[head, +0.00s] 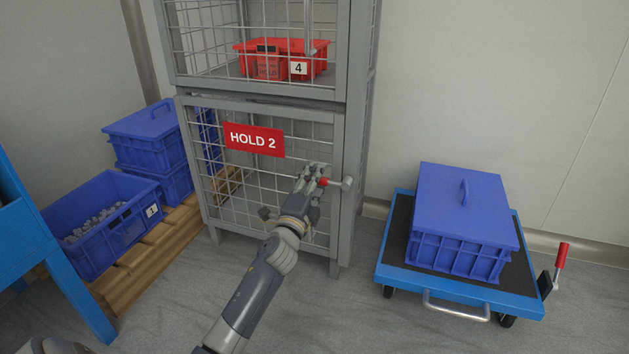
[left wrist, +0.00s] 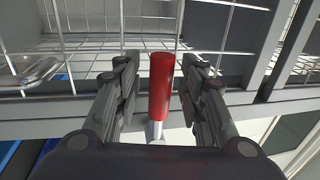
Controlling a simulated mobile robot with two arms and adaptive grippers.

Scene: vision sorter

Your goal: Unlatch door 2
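Door 2 is the lower mesh door of the grey cage, with a red HOLD 2 sign (head: 254,140). Its latch has a red handle (head: 323,182) at the door's right edge. In the left wrist view the red latch handle (left wrist: 161,86) stands between the two fingers, with a gap showing on each side. My left gripper (head: 315,178) is at the handle; its fingers are open around it in the left wrist view (left wrist: 158,75). The door looks closed. My right gripper is not in view.
A red bin (head: 290,62) marked 4 sits in the upper cage compartment. Blue crates (head: 105,225) stand on a wooden pallet at left. A blue cart (head: 390,270) carrying a lidded blue crate (head: 465,215) stands at right. Floor between cage and cart is clear.

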